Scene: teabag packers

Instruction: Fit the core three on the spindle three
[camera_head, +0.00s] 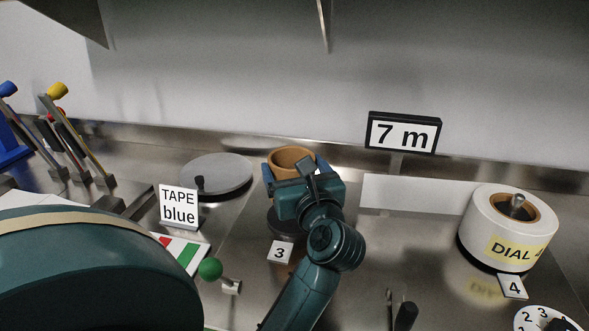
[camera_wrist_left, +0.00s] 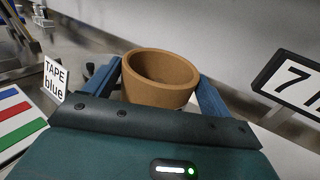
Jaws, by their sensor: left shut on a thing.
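The core three (camera_head: 291,158) is a brown, open-topped cardboard ring. My left gripper (camera_head: 290,172) is shut on it, with a finger on either side. It is held above a dark round base (camera_head: 282,222) behind the label 3 (camera_head: 281,252). My gripper and the core hide the pin of spindle three, so I cannot tell the gap or the alignment. In the left wrist view the core (camera_wrist_left: 160,82) sits upright between the blue fingers, its hollow showing from above. My right gripper is not in view.
A white roll (camera_head: 480,225) sits on a spindle at the right, by the label 4 (camera_head: 513,286). A grey disc (camera_head: 215,172) with a black knob and the TAPE blue sign (camera_head: 179,206) are left of my gripper. The 7 m sign (camera_head: 402,134) stands behind, to the right. Levers (camera_head: 75,140) stand far left.

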